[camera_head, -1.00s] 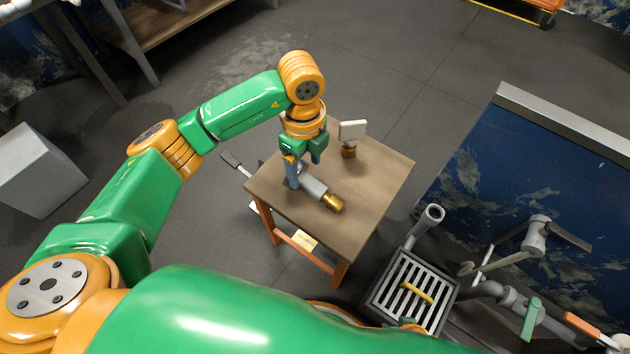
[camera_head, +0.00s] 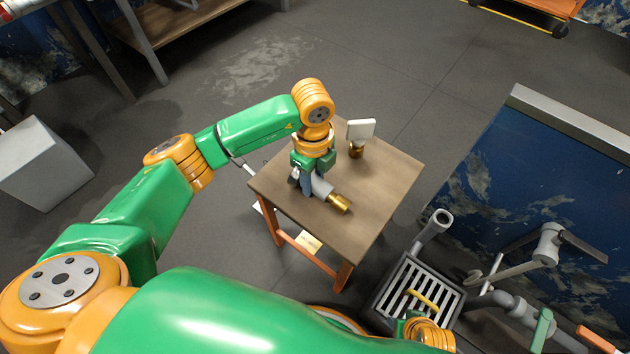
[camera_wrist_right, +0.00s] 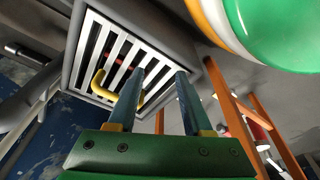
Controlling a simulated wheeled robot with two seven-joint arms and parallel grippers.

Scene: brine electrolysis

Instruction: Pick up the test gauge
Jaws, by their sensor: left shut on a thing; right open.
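A grey cylindrical piece with a brass end (camera_head: 339,203) lies on the small wooden table (camera_head: 375,205). My left gripper (camera_head: 308,188) points down over the table, shut on the grey part of this piece; the hand hides some of it. A white-faced piece on a brass base (camera_head: 360,130) stands upright near the table's back edge, apart from the gripper. I cannot tell for sure which of the two is the test gauge. My right gripper (camera_wrist_right: 155,95) is open and empty in the right wrist view, near a slatted grate.
The slatted grate (camera_head: 393,290) with a yellow handle (camera_head: 424,301) is right of the table's front. Grey pipes and a blue panel (camera_head: 550,170) are at the right. A grey block (camera_head: 42,165) stands far left. The table's right half is clear.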

